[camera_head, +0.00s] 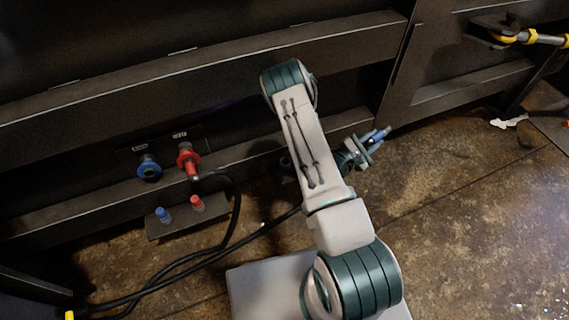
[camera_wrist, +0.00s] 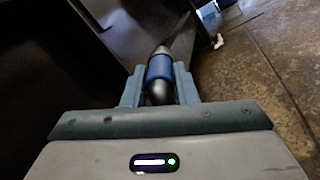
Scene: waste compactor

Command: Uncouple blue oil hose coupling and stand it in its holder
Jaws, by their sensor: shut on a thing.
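My gripper (camera_head: 361,152) is shut on the blue hose coupling (camera_head: 377,136), right of my arm and well away from the panel. In the wrist view the coupling (camera_wrist: 160,68), a blue cylinder with grey metal ends, lies between the two fingers of my gripper (camera_wrist: 160,88). The blue port (camera_head: 149,168) on the dark panel has nothing plugged in. The holder (camera_head: 180,227) is a low dark plate near the floor below the ports, with a blue post (camera_head: 163,214) and a red post (camera_head: 197,203), both bare. My arm hides part of the black hose.
The red coupling (camera_head: 190,162) sits on the red port, right of the blue port. Black hoses (camera_head: 215,255) lie across the floor at the left and pass behind my arm. A yellow-banded cylinder (camera_head: 530,38) is at the upper right.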

